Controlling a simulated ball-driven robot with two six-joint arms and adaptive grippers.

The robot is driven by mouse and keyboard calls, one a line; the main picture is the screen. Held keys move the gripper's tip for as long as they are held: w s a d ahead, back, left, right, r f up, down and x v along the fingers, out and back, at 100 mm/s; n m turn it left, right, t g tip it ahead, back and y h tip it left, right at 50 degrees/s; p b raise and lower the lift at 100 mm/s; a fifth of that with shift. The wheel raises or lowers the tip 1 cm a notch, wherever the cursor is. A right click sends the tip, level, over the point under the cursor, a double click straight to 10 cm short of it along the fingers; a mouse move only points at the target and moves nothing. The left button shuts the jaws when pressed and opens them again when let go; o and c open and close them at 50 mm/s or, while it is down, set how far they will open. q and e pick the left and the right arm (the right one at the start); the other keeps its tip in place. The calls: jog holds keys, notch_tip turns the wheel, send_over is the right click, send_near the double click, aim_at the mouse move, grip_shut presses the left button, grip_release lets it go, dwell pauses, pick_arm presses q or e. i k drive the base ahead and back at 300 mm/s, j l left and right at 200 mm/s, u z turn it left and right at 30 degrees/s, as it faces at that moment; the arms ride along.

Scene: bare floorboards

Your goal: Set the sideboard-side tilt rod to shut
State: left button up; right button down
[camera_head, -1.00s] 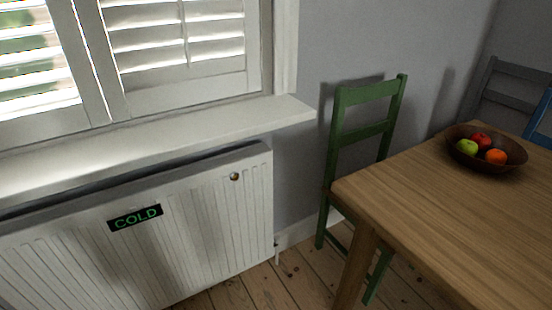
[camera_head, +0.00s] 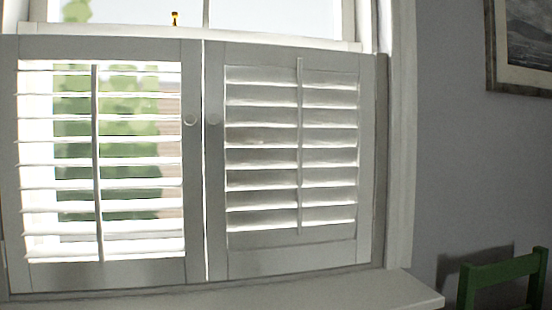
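Two white shutter panels stand side by side in the window. The left panel's tilt rod (camera_head: 97,160) runs upright down its slats (camera_head: 140,171); these are open, with greenery showing between them. The right panel's tilt rod (camera_head: 300,145) is upright too. Its slats (camera_head: 262,160) look more closed, grey and white, with no clear outside view between them. No sideboard is in view, so I cannot tell which rod is on its side. Neither of my grippers is in view.
A white sill (camera_head: 330,292) runs below the panels. A green chair (camera_head: 500,268) stands at lower right, and a framed picture (camera_head: 522,45) hangs on the grey wall.

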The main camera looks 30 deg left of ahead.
aim_at(95, 146)
jog(key=i+j+u, duration=0.2)
jog(key=j, duration=0.2)
jog(key=i+j+u, duration=0.25)
jog(key=j+u, duration=0.1)
jog(key=u, duration=0.4)
jog(key=i+j+u, duration=0.1)
jog(key=u, duration=0.4)
jog(key=i+u, duration=0.1)
jog(key=u, duration=0.4)
